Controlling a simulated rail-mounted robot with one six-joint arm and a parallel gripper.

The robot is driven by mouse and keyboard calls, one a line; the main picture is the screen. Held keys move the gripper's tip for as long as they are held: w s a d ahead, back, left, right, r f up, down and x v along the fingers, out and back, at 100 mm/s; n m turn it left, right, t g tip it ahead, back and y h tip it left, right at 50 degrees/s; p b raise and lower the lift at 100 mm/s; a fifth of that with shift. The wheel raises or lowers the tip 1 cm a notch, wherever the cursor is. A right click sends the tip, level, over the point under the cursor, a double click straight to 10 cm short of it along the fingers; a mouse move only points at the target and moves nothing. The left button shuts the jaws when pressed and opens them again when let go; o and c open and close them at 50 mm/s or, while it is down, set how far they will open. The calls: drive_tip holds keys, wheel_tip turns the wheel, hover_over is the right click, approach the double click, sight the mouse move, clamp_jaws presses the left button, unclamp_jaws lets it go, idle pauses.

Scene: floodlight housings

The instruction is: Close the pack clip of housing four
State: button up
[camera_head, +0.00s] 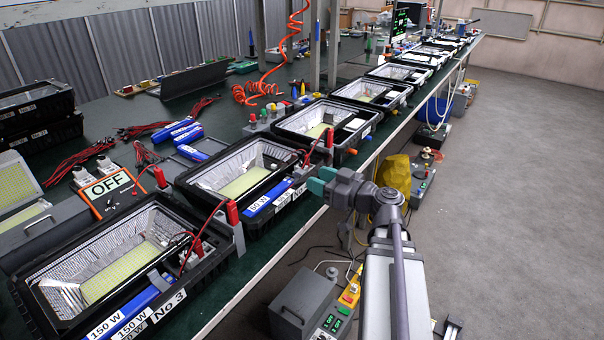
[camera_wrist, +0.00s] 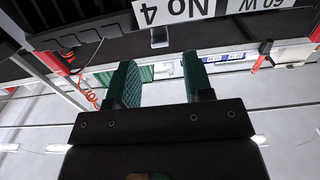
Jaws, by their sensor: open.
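Housing four (camera_head: 185,190) is a black open box with a reflective lining and a yellow panel, on the green bench. A blue pack (camera_head: 268,196) marked 60 W lies along its near right side. Its No 4 label (camera_wrist: 175,10) appears upside down in the wrist view. A small grey tab (camera_wrist: 158,38) sticks out below that label; it may be the pack clip, but I cannot tell whether it is open or closed. My gripper (camera_head: 318,184) is at the right of housing four, off the bench edge. Its green fingers (camera_wrist: 158,64) are apart and empty, with the tab just beyond them.
Housing No 3 (camera_head: 30,290) stands nearer at the left, and another housing (camera_head: 290,125) stands just beyond housing four. Red clamps with cables (camera_head: 233,213) sit at the housing corners. A grey box (camera_head: 310,300) stands below the bench.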

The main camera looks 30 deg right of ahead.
sight(304, 173)
drive_tip(key=x, duration=0.5)
drive_tip(key=shift+w+a, duration=0.15)
drive_tip(key=shift+w, duration=0.2)
drive_tip(key=shift+c, duration=0.2)
clamp_jaws()
